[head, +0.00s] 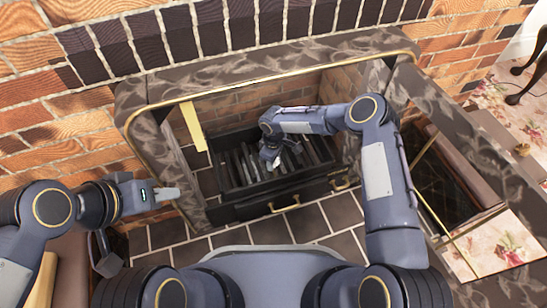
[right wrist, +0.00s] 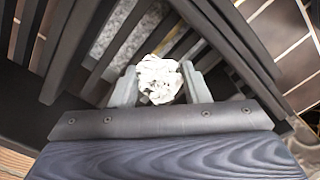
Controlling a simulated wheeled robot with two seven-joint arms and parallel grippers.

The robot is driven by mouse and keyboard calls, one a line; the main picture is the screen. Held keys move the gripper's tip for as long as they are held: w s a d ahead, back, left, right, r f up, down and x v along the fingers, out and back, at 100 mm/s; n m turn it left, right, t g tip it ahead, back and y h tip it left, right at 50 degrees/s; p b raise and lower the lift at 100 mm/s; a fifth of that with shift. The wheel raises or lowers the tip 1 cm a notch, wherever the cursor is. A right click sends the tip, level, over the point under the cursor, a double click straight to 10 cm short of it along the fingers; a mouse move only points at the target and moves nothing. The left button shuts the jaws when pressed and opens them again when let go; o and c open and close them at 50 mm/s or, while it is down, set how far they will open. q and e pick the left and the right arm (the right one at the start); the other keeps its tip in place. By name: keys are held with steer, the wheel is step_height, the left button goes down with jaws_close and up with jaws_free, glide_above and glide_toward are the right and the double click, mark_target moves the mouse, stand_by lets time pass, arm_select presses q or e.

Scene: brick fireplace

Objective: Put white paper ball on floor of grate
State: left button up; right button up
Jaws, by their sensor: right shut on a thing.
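The white crumpled paper ball (right wrist: 160,80) sits between the two fingers of my right gripper (right wrist: 160,88), which is shut on it. In the head view the right gripper (head: 273,158) is inside the fireplace, over the black slatted grate (head: 322,172), and a small white bit of the ball (head: 277,161) shows below it. Dark grate bars (right wrist: 85,45) lie around and behind the ball in the right wrist view; whether the ball touches them I cannot tell. My left gripper (head: 168,194) is empty, left of the fireplace opening; its finger gap is unclear.
A grey marbled surround (head: 262,68) with gold trim frames the opening, and its side panels stand close to my right arm. A dark front with brass handles (head: 285,204) runs below the grate. Dark floor tiles (head: 270,230) lie in front. A brick wall (head: 50,110) is at left.

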steer(key=o, duration=0.9)
steer(key=shift+o, duration=0.2)
steer(key=shift+r+p, duration=0.25)
steer(key=shift+p, duration=0.05)
step_height(320, 180, up, 7)
steer(key=p, duration=0.3)
steer(key=shift+f, duration=0.1)
steer(key=shift+r+p, duration=0.4)
steer(key=shift+r, duration=0.3)
